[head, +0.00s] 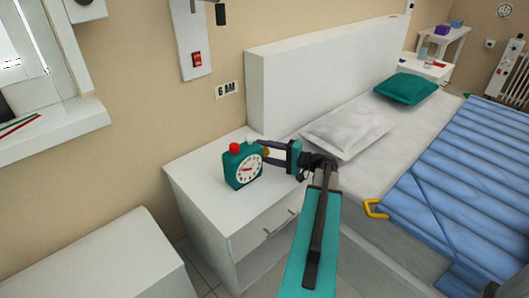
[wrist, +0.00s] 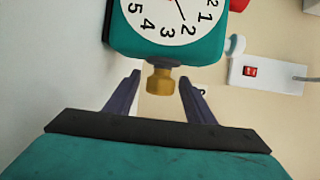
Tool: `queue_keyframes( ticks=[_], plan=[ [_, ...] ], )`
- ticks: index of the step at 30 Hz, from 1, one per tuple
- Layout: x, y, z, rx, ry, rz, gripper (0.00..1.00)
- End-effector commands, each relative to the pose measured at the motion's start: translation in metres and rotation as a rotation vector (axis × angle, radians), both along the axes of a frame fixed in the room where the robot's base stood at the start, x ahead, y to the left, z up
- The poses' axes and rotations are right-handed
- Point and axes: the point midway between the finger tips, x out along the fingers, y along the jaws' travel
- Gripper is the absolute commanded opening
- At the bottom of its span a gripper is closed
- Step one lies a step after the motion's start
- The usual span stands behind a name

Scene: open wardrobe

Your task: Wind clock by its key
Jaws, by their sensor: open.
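A teal clock (head: 242,166) with a white dial and a red knob on top stands upright on a white nightstand (head: 186,178). Its brass key (head: 266,152) sticks out of its right side. In the wrist view the clock (wrist: 118,42) is at the top, turned sideways, with the key (wrist: 159,80) pointing down at me. My gripper (head: 268,151) reaches in from the right. In the wrist view my gripper (wrist: 160,82) is open, with one finger on each side of the key and a gap on both sides.
A white headboard (head: 300,85) and a bed with pillows stand right of the nightstand. A white cabinet (head: 100,265) is at the lower left.

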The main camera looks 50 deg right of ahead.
Motion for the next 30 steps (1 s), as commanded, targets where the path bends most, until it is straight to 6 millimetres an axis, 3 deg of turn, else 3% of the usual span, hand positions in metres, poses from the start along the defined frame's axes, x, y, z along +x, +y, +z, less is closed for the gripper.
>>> queue_keyframes(
  ticks=[6, 13, 30],
  plan=[
    [0.0, 0.0, 0.0002, 0.0, 0.0, 0.0, 0.48],
    [-0.0001, 0.0, 0.0001, 0.0, 0.0, 0.0, 0.09],
    [0.0, -0.0001, 0.004, 0.005, 0.083, 0.0, 0.08]
  ],
)
